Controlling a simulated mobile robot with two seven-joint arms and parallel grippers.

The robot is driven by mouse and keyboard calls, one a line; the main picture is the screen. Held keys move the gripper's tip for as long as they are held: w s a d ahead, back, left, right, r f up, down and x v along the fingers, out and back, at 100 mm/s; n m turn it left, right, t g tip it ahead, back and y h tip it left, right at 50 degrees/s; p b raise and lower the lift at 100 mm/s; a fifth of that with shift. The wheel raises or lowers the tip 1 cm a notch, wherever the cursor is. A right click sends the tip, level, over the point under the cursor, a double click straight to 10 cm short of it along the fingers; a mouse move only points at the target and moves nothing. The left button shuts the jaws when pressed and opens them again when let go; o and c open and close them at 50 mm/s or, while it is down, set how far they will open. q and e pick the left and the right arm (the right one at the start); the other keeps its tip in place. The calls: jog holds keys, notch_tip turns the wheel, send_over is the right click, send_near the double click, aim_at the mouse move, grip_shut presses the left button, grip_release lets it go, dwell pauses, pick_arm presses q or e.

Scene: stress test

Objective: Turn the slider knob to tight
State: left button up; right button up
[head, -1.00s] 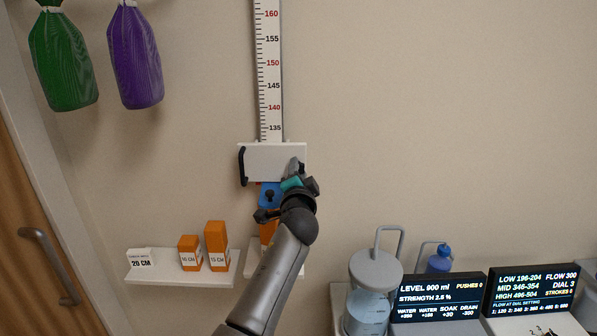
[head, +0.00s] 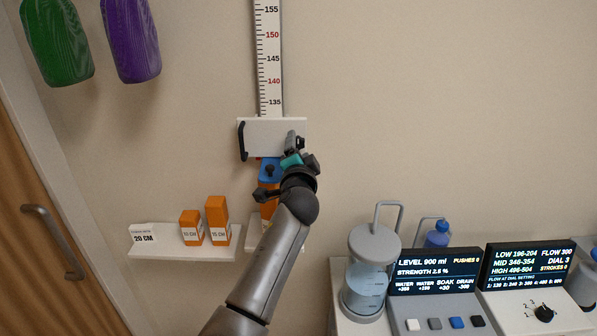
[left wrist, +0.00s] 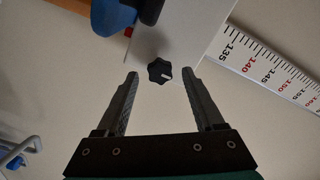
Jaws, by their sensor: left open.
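The slider is a white plate (head: 268,130) on the vertical ruler, with a black handle (head: 242,140) on its left side. In the left wrist view, the black slider knob (left wrist: 160,71) with a pale pointer mark sits on the white plate (left wrist: 178,40). My left gripper (left wrist: 162,76) is open, its two fingers on either side of the knob with gaps. No contact with the knob shows. In the head view my left gripper (head: 297,142) is at the plate's lower right and the knob cannot be made out. No tight marking is readable. My right gripper is not in view.
A blue part (head: 268,171) on an orange block is just below the plate. A shelf (head: 184,254) with orange blocks (head: 217,221) is at left. Right are a tank (head: 370,275), display panels (head: 434,270) and a dial (head: 543,313). The wall right of the plate is clear.

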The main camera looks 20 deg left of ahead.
pick_arm(q)
jog(key=v, duration=1.3)
jog(key=shift+s+b, duration=0.3)
jog(key=shift+s, duration=0.1)
notch_tip(320, 180, down, 23)
jog(key=d+g+h+b, duration=0.3)
jog(key=g+b, duration=0.1)
jog(key=s+f+g+h+b, duration=0.15)
jog(key=s+f, duration=0.35)
jog(key=f, duration=0.7)
jog(key=s+f+g+b, duration=0.25)
jog(key=s+f, duration=0.35)
jog(key=f, duration=0.5)
jog(key=s+a+f+n+g+b, duration=0.2)
jog(key=s+f, duration=0.7)
jog(key=s, duration=0.3)
jog(key=s+a+f+n+g+b, duration=0.2)
jog(key=s+f+g, duration=0.1)
jog(key=s+f, duration=0.7)
jog(key=s+a+f+n+g+b, duration=0.2)
jog(key=s+f, duration=0.7)
jog(key=s, duration=0.6)
jog(key=shift+s+a+f+n+g+b, duration=0.2)
jog(key=shift+s+a+n+g+b, duration=0.2)
jog(key=shift+g, duration=0.3)
jog(key=shift+w+h, duration=0.1)
jog(key=shift+h, duration=0.15)
